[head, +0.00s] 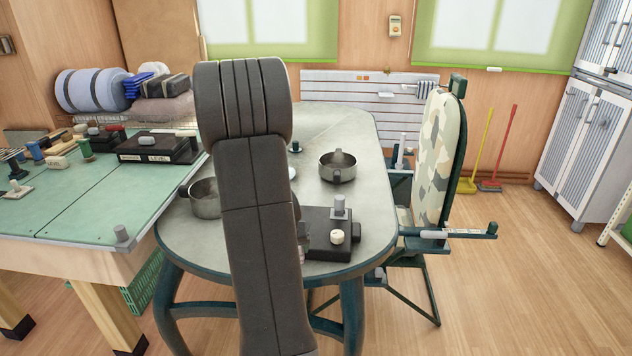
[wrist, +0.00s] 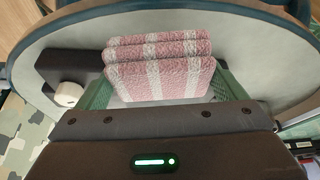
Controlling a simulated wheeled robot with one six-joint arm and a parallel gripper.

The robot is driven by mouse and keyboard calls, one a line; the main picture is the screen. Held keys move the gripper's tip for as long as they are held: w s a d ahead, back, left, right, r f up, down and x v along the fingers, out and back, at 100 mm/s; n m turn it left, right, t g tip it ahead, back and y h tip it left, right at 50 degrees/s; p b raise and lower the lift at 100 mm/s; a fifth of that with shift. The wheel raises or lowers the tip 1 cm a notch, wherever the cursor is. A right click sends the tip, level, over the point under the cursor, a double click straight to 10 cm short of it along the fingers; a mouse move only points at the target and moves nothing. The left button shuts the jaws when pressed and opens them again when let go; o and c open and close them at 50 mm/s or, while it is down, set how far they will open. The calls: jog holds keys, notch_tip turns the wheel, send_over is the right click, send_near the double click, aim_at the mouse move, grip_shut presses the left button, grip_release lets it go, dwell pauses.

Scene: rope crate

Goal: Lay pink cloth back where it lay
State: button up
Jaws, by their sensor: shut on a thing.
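The pink cloth (wrist: 155,75) is folded, with white stripes, and sits between the green fingers of my gripper (wrist: 160,92) in the wrist view. My gripper is shut on it. The grey oval table (wrist: 255,55) is beneath the cloth; I cannot tell whether the cloth touches it. In the head view my arm hides nearly all of the gripper and cloth over the table (head: 365,215).
A black box with knobs (head: 325,248) stands right beside my gripper. Two metal pans (head: 338,168) (head: 205,200) are on the table. A green workbench (head: 90,195) adjoins at left.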

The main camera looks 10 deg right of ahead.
jog(key=shift+w+p+v, duration=0.2)
jog(key=shift+p+v, duration=0.6)
jog(key=shift+v, duration=0.15)
jog(key=w+d+r+m+h, duration=0.1)
jog(key=w+d+r, duration=0.5)
jog(key=d, duration=0.6)
jog(key=shift+w+d+m, duration=0.15)
jog(key=shift+d+m, duration=0.1)
jog(key=shift+m, duration=0.55)
